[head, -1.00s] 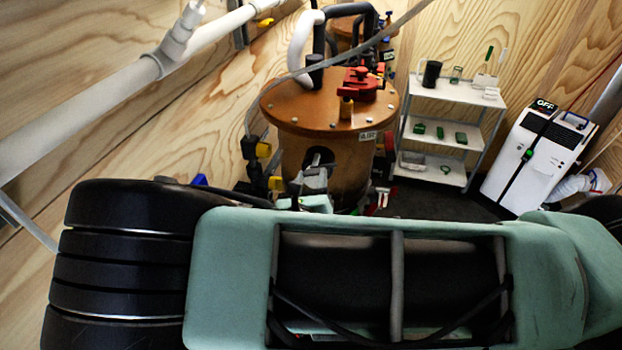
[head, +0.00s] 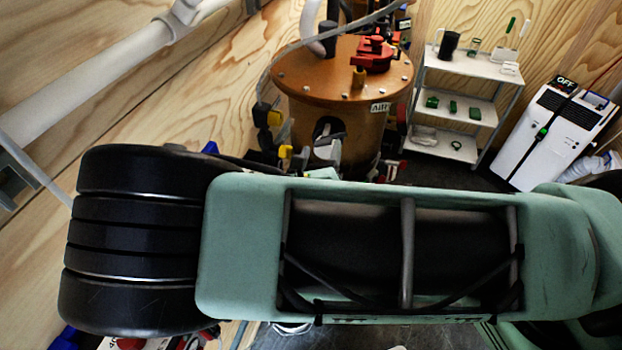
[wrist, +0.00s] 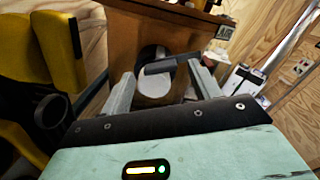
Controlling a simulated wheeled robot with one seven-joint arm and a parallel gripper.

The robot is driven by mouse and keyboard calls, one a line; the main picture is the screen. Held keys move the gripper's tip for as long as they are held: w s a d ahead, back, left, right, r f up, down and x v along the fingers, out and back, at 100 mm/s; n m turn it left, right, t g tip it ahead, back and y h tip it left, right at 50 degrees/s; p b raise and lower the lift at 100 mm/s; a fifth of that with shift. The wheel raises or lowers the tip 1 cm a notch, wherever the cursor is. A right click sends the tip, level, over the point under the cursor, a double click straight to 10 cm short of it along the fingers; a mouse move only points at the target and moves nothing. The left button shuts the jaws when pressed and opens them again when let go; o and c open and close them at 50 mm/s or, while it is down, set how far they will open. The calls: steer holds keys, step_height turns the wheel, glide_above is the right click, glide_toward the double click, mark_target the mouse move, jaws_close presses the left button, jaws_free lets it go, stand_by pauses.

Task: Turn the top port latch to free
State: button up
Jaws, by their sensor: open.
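A brown cylindrical tank (head: 345,95) has a round port (wrist: 154,75) in its side, dark and pale inside. A dark bar-shaped latch (wrist: 172,64) lies across this port, slightly tilted, in the wrist view. The port opening (head: 328,128) also shows in the head view, its lower part crowded by my gripper. My gripper (wrist: 160,70) is open in front of the port, with one finger on each side of it. The latch appears between or just beyond the fingertips; I cannot tell whether they touch it. My arm hides the tank's lower part in the head view.
A red valve (head: 375,54) and a white hose stand on the tank lid. Yellow fittings (wrist: 60,50) are close on the left in the wrist view. A white shelf (head: 465,95) and a white unit marked OFF (head: 550,135) stand to the right.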

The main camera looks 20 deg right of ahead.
steer(key=p+v, duration=0.1)
steer(key=v, duration=1.5)
steer(key=shift+s, duration=0.15)
steer(key=s+d+f+m+g+y+b, duration=0.1)
steer(key=s+d+m+g+b, duration=0.3)
steer(key=m+g, duration=0.45)
steer(key=s+d+f+m+g+y+b, duration=0.1)
steer(key=s+d+m+g+b, duration=0.1)
steer(key=s+m+g+b, duration=0.45)
steer(key=r+m+y+b, duration=0.1)
steer(key=m+y, duration=0.1)
steer(key=m, duration=0.2)
steer(key=a+r+m+y+b, duration=0.1)
steer(key=r+m+y+b, duration=0.1)
steer(key=m+y, duration=0.1)
steer(key=s+a+r+m+y+b, duration=0.1)
steer(key=m+y, duration=0.1)
steer(key=m, duration=0.3)
steer(key=shift+a+r+y+b, duration=0.15)
steer(key=shift+a+y+b, duration=0.1)
steer(key=shift+y+b, duration=0.15)
